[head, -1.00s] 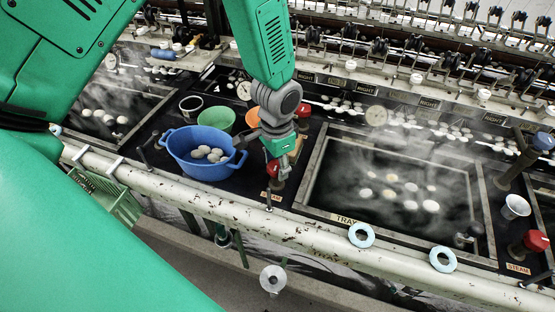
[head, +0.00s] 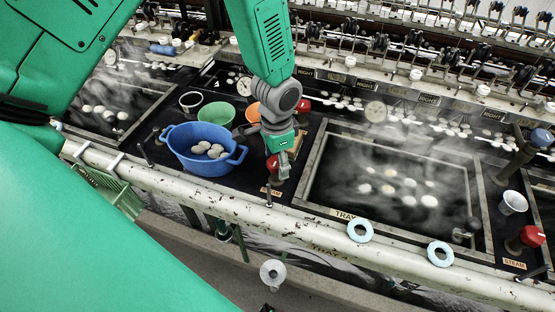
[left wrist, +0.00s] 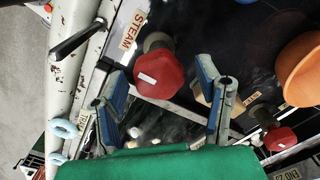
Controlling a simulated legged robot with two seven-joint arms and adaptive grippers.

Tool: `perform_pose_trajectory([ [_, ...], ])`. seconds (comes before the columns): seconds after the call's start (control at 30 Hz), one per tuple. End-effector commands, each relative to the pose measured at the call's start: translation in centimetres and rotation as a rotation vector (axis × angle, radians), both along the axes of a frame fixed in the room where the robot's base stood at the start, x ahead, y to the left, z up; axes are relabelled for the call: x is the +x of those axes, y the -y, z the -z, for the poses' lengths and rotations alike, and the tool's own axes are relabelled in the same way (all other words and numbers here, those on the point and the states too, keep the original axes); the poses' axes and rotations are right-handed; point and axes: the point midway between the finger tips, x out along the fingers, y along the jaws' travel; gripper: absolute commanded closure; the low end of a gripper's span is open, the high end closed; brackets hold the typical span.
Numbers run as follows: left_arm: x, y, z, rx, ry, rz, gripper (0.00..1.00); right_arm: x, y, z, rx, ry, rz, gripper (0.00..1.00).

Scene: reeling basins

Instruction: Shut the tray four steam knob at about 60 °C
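A red steam knob (head: 273,166) stands by a STEAM label on the dark deck, left of the steaming tray (head: 320,178) marked TRAY; its number is not readable. My left gripper (head: 284,164) is at this knob and partly covers it. In the left wrist view the red knob (left wrist: 158,75), with a white mark, shows between and beyond the spread fingers of my open gripper (left wrist: 160,98). I cannot tell whether they touch it. A round dial (head: 375,111) stands behind the tray; its reading is too small. My right gripper is not in view.
A blue basin (head: 190,135) with cocoons stands just left of my gripper, with green (head: 216,114) and orange (head: 253,113) bowls behind. Another red knob (head: 531,236) is at far right. A worn white pipe (head: 230,208) runs along the front, carrying pale blue rings (head: 360,231).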

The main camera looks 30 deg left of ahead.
Motion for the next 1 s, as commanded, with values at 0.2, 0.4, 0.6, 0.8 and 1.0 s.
perform_pose_trajectory([
  [0.2,0.0,0.0,-0.1,0.0,0.0,-0.001,0.41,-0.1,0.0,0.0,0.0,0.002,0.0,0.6],
  [0.4,0.1,0.0,-2.3,0.0,0.004,-0.002,0.41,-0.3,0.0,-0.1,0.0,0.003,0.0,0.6],
  [0.6,0.1,0.0,-6.6,-0.001,0.004,-0.001,0.41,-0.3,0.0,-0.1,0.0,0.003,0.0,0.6],
  [0.8,0.2,0.0,-10.1,-0.001,0.002,0.0,0.41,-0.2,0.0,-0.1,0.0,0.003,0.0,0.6],
  [1.0,0.1,0.0,-11.7,0.0,-0.002,-0.001,0.41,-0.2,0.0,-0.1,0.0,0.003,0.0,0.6],
])
